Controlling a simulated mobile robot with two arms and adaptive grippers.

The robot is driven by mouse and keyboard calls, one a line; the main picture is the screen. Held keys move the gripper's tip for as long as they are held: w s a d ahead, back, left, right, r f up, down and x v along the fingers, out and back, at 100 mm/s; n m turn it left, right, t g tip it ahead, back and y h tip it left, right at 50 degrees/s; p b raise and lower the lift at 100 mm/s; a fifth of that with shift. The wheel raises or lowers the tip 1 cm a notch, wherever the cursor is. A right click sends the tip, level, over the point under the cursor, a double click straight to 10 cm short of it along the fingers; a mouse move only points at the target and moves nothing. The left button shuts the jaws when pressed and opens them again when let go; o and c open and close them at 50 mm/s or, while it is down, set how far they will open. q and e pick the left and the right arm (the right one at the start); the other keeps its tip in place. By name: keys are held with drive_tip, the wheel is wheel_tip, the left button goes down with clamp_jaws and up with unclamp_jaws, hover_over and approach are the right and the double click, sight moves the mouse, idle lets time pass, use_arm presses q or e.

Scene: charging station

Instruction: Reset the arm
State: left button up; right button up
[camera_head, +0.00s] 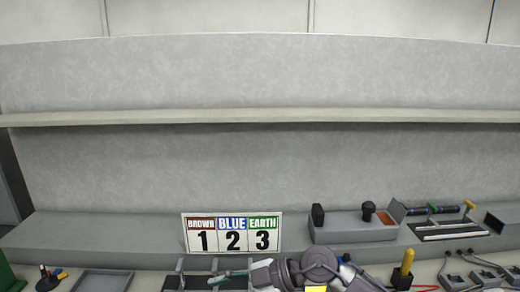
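My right arm comes in at the bottom centre, with a round grey joint and a yellow patch low on it. Its front end, where my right gripper (262,274) seems to be, points left just above the bottom edge. The fingers are too small and cut off to read as open or shut. A thin teal-green piece (226,277) lies right by this end, over a dark slotted rack (196,283). I cannot tell whether it is held. My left gripper is not in view.
A sign (232,233) reading BROWN 1, BLUE 2, EARTH 3 stands behind the arm. A grey box (350,228) with black knobs and a rack of coloured rods (437,225) stand right. A grey tray (102,281) lies left. The long shelf (260,117) is empty.

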wheel_tip(320, 180, up, 10)
drive_tip(key=d+m+t+y, duration=0.1)
drive_tip(key=m+t+y, duration=0.55)
drive_tip(key=t, duration=0.35)
drive_tip(key=w+d+f+m+t+h, duration=0.2)
drive_tip(key=w+d+m+t+h, duration=0.1)
drive_tip(key=d+m+t+h, duration=0.6)
drive_tip(key=s+d+f+m+g+h, duration=0.3)
drive_tip(key=d+f+m+h, duration=0.6)
drive_tip(key=d+f, duration=0.35)
drive_tip(key=s+d+f+n+g+h, duration=0.1)
drive_tip(key=s+d+f+g, duration=0.1)
drive_tip(key=s+f+g, duration=0.45)
drive_tip(key=s+d+f+n+g, duration=0.15)
drive_tip(key=s+f, duration=0.25)
drive_tip(key=s, duration=0.6)
drive_tip(key=s+d+f+g+h, duration=0.1)
drive_tip(key=s+d+f+g, duration=0.1)
drive_tip(key=s+f+g, duration=0.45)
drive_tip(key=s+f, duration=0.2)
drive_tip(key=f, duration=1.1)
drive_tip(key=s+f, duration=0.2)
drive_tip(key=f, duration=1.1)
drive_tip(key=s+d+f, duration=0.3)
drive_tip(key=s+f, duration=1.2)
drive_tip(key=shift+s, duration=0.4)
